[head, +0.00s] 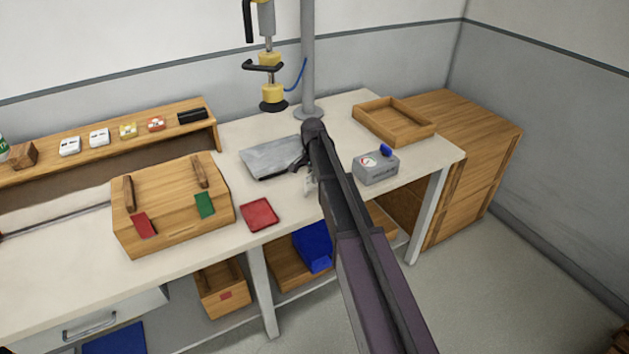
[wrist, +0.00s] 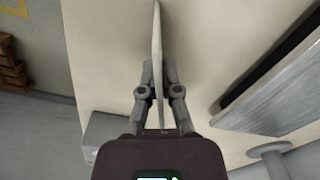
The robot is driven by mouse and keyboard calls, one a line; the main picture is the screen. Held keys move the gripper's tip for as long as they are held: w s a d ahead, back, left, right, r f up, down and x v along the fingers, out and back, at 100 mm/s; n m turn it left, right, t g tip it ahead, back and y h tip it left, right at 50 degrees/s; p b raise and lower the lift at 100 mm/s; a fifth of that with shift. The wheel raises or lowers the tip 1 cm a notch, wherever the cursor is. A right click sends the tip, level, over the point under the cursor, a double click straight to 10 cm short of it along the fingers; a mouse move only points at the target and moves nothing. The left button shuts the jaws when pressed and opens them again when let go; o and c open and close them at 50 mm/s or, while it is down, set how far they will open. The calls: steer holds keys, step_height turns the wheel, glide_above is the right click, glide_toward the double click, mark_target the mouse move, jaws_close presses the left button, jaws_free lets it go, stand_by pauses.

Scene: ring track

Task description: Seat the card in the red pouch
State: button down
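A thin pale flat piece, likely the card (wrist: 157,50), stands edge-on between the fingers of my gripper (wrist: 160,93) in the wrist view. The fingers close on it from both sides. In the head view my gripper (head: 310,182) is above the table, in front of a grey slab, and my arm partly hides it. A red square piece with a raised rim (head: 259,214) lies flat near the table's front edge, left of my gripper. A smaller red piece (head: 143,224) is on the wooden box's front. I cannot tell which red piece is the pouch.
The wooden box (head: 170,235) also bears a green piece (head: 205,205). The grey slab (head: 268,160) lies behind my gripper. A grey gauge box (head: 376,168) with a blue knob and an empty wooden tray (head: 394,121) are to the right. A post (head: 309,60) stands behind.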

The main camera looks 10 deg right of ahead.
steer(key=shift+r, duration=0.1)
stand_by(0.4)
step_height(320, 180, up, 3)
steer(key=p, duration=0.3)
steer(key=s+r+p, duration=0.1)
steer(key=s+p, duration=0.1)
steer(key=s, duration=1.4)
steer(key=shift+r, duration=0.4)
steer(key=shift+d, duration=0.1)
stand_by(0.5)
